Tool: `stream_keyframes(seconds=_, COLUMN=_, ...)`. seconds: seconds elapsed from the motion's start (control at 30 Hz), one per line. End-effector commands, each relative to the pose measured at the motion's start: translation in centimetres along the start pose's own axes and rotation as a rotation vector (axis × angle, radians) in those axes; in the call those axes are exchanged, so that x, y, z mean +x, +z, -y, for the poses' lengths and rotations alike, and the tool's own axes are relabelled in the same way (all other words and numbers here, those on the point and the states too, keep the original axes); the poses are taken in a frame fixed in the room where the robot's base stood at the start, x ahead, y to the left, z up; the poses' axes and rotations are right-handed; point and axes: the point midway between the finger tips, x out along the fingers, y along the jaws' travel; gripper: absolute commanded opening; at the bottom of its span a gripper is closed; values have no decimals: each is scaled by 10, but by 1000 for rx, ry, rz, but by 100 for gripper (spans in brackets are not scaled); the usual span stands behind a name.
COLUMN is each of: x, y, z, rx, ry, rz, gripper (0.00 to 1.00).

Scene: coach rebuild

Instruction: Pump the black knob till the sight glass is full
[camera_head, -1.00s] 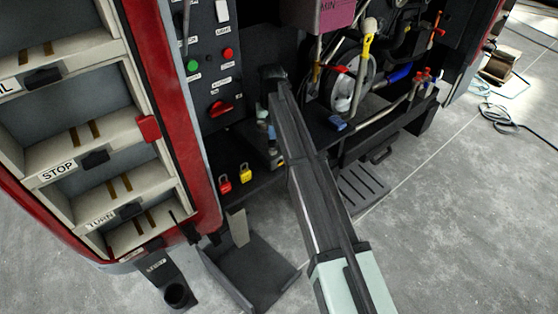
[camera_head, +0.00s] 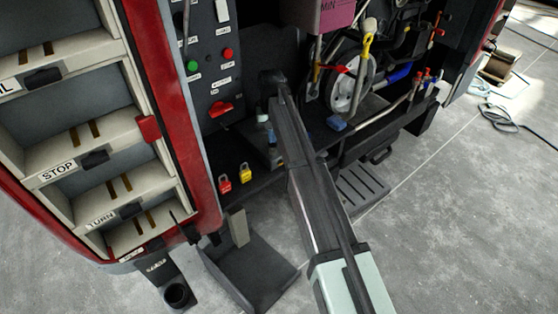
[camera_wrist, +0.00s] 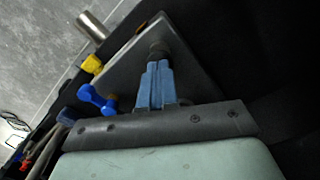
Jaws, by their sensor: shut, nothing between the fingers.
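The black knob (camera_wrist: 159,49) is just beyond the fingertips of my gripper (camera_wrist: 157,66) in the wrist view, above a grey plate (camera_wrist: 125,75). The blue fingers are together with nothing between them. Their tips touch or nearly touch the knob; I cannot tell which. In the head view, my gripper (camera_head: 271,137) points down at the low shelf beside the control panel, and my arm partly hides it. The knob is not clear there.
The control panel (camera_head: 212,85) has green and red buttons and a red switch. A red padlock (camera_head: 224,184) and a yellow padlock (camera_head: 245,174) are left of my gripper. A wheel with hoses (camera_head: 347,90) stands right of my arm. Blue (camera_wrist: 97,100) and yellow (camera_wrist: 92,64) parts lie left of the knob.

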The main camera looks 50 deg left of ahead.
Motion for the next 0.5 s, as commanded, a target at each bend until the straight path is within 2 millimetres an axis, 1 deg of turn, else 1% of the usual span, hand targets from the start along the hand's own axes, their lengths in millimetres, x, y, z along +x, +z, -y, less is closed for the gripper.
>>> stream_keyframes(seconds=0.5, x=13, y=0, z=0, rx=0, ry=0, rz=1, gripper=0)
